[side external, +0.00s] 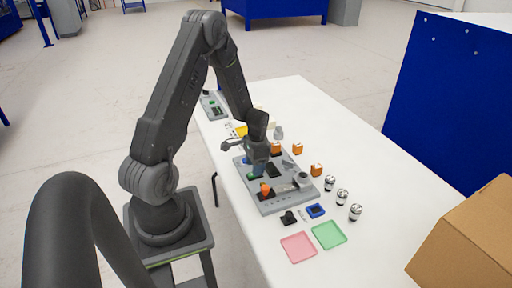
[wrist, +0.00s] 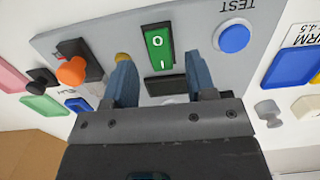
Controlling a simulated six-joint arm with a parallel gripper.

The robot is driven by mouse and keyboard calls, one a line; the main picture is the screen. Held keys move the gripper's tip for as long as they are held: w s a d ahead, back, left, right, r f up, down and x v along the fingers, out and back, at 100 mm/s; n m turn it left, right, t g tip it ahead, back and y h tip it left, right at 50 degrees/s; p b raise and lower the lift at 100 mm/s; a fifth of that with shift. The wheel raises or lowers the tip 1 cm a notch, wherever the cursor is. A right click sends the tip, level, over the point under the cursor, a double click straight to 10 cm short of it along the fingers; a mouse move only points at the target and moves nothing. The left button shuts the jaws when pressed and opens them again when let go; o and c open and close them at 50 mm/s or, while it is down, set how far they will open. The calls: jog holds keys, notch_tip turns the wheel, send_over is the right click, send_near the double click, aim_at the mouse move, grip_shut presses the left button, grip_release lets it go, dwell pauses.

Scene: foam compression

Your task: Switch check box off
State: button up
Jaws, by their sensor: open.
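The grey check box panel (side external: 275,207) lies on the white table, and it fills the upper part of the wrist view (wrist: 95,33). Its green rocker switch (wrist: 158,47), marked O and I, sits in a black frame at the top centre of the wrist view. I cannot tell which side of the rocker is pressed. My gripper (wrist: 160,66) is open and empty, its two blue fingers on either side of the line to the rocker. In the side view my gripper (side external: 257,166) is low over the panel, and it hides part of it. Contact cannot be told.
The panel also carries an orange knob (wrist: 72,71) and a blue TEST button (wrist: 234,38). Orange blocks (side external: 316,170) and metal cylinders (side external: 341,196) stand along its right. A pink tray (side external: 298,247) and a green tray (side external: 328,235) lie in front. A cardboard box (side external: 465,245) is at right.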

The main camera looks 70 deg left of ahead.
notch_tip(320, 180, up, 12)
jog(key=shift+w+f, duration=0.25)
jog(key=shift+w, duration=0.1)
jog(key=d+r+t, duration=0.2)
jog(key=d+r, duration=0.6)
jog(key=s+d+r+t, duration=0.2)
jog(key=s+d+r, duration=0.3)
jog(key=d, duration=0.3)
jog(key=s+d+r+t, duration=0.2)
jog(key=s+d+r, duration=0.3)
jog(key=d, duration=0.4)
jog(key=shift+s, duration=0.45)
jog(key=shift+r, duration=0.1)
